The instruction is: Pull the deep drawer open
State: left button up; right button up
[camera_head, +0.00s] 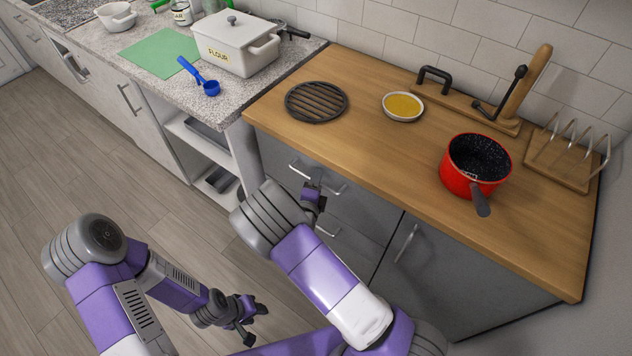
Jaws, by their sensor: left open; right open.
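The grey drawer unit under the wooden worktop has an upper drawer front (350,207) with a bar handle (336,190). A lower handle (326,232) shows below it, partly hidden by my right arm. I cannot tell for sure which front is the deep drawer; both look closed. My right gripper (318,193) is open, in front of the upper handle in this view; its fingertips are small and I cannot tell whether they touch it. My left gripper (254,318) is open and empty, low over the floor, away from the drawers.
A cabinet door with an upright handle (406,243) is right of the drawers. The wooden worktop (370,130) holds a red saucepan (470,178), a bowl (403,106), a round trivet (316,101) and a rack (567,155). Open shelves (205,140) are at left. The wooden floor (130,180) is clear.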

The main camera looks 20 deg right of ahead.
grip_shut()
dwell(0.3)
pick_arm(q)
jog(key=shift+f, duration=0.1)
